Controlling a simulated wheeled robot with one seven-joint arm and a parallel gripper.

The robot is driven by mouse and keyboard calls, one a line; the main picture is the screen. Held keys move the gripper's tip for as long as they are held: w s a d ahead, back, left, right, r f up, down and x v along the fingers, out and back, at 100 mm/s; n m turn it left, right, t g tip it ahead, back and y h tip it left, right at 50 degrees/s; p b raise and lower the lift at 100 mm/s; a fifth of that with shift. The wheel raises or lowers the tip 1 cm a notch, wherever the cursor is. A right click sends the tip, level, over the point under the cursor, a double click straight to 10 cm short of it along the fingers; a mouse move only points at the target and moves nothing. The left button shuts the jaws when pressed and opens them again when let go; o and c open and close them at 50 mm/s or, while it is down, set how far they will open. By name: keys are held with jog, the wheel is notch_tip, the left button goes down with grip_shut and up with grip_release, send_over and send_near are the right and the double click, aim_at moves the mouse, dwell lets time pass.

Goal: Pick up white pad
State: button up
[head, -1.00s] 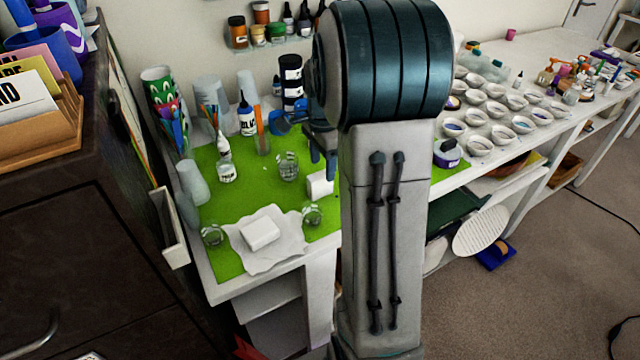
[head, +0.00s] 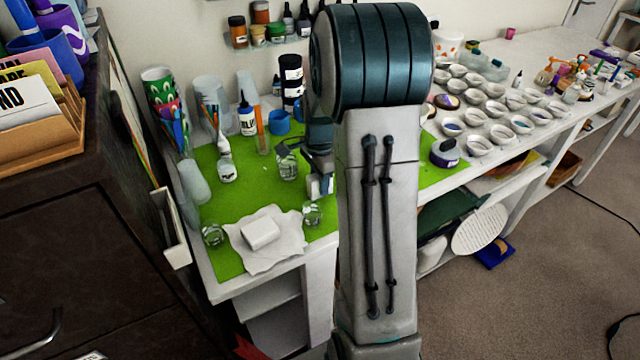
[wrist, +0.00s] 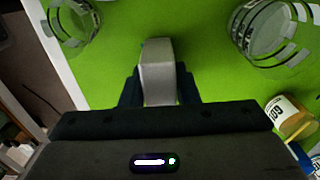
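A small white pad (head: 319,187) stands on the green mat (head: 235,268), partly hidden by my gripper in the head view. In the wrist view the pad (wrist: 158,78) looks pale grey and sits between my two dark fingers. My gripper (wrist: 159,88) is down around it, with a finger close on each side. I cannot tell whether the fingers press on it. A second white block (head: 260,232) lies on a crumpled white sheet (head: 273,258) near the mat's front left.
Glass jars stand close to the pad: one in front (head: 312,213) and one behind (head: 287,165). Another jar (head: 213,235) is at the left edge. Bottles and cups fill the back. A dark cabinet (head: 60,230) stands left; many small bowls (head: 480,118) are right.

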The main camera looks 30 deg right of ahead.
jog(key=shift+r, duration=0.1)
jog(key=shift+c, duration=0.4)
jog(key=shift+r, duration=0.25)
jog(key=r, duration=0.4)
jog(key=shift+s+d+b, duration=0.2)
jog(key=shift+d+b, duration=0.2)
jog(key=s+d+r, duration=0.5)
jog(key=d+r, duration=0.1)
jog(key=d, duration=0.3)
jog(key=shift+s+d+r+b, duration=0.15)
jog(key=shift+d+r+b, duration=0.05)
jog(key=shift+b, duration=0.25)
jog(key=shift+o, duration=1.1)
jog(key=shift+c, duration=0.4)
